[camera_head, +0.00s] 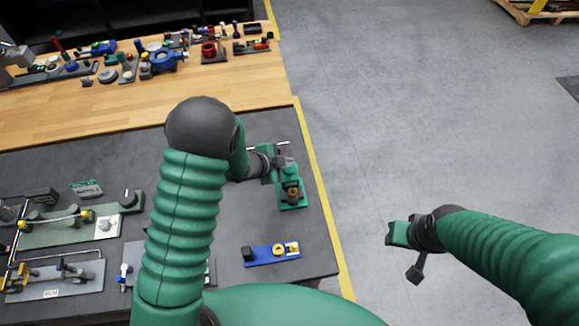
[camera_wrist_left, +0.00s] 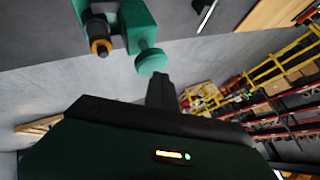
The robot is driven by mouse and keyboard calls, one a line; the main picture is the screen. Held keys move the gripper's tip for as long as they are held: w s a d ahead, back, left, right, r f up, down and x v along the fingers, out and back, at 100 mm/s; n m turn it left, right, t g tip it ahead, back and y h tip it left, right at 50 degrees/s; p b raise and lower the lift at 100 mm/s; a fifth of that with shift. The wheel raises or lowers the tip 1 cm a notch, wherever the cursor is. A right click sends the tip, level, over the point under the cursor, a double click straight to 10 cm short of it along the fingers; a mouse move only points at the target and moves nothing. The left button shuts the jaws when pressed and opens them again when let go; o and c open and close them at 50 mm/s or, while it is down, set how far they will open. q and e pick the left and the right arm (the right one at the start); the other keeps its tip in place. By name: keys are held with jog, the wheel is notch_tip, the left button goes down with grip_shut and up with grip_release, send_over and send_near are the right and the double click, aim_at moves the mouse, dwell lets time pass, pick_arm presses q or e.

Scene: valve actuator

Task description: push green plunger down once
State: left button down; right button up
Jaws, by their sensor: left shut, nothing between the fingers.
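The green valve actuator (camera_head: 291,204) stands near the right edge of the dark table mat, with a brass-coloured fitting on its front. In the left wrist view its green body (camera_wrist_left: 137,16) carries a round green plunger (camera_wrist_left: 151,61) that sticks out toward my fingers. My left gripper (camera_head: 281,160) is shut and empty at the actuator's far end. Its fingertips (camera_wrist_left: 160,79) appear very close to the plunger's round head; I cannot tell whether they touch. My right gripper (camera_head: 402,250) is over the floor, away from the table; its jaw state is unclear.
A blue fixture (camera_head: 272,254) lies in front of the actuator. Green and grey fixtures with levers (camera_head: 70,225) fill the table's left side. A wooden table (camera_head: 210,95) behind holds several small parts.

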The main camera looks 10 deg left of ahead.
pick_arm(q)
jog(key=shift+s+f+b, duration=0.1)
jog(key=shift+f+b, duration=0.8)
jog(key=shift+f, duration=0.25)
dwell(1.0)
jog(key=shift+r+p, duration=1.3)
jog(key=shift+r, duration=0.25)
jog(key=shift+r, duration=0.1)
jog(key=shift+r+p, duration=0.3)
jog(key=shift+p, duration=0.05)
notch_tip(320, 180, up, 4)
jog(key=p, duration=0.3)
jog(key=shift+r+p, duration=0.2)
jog(key=shift+p, duration=0.15)
jog(key=shift+f, duration=0.1)
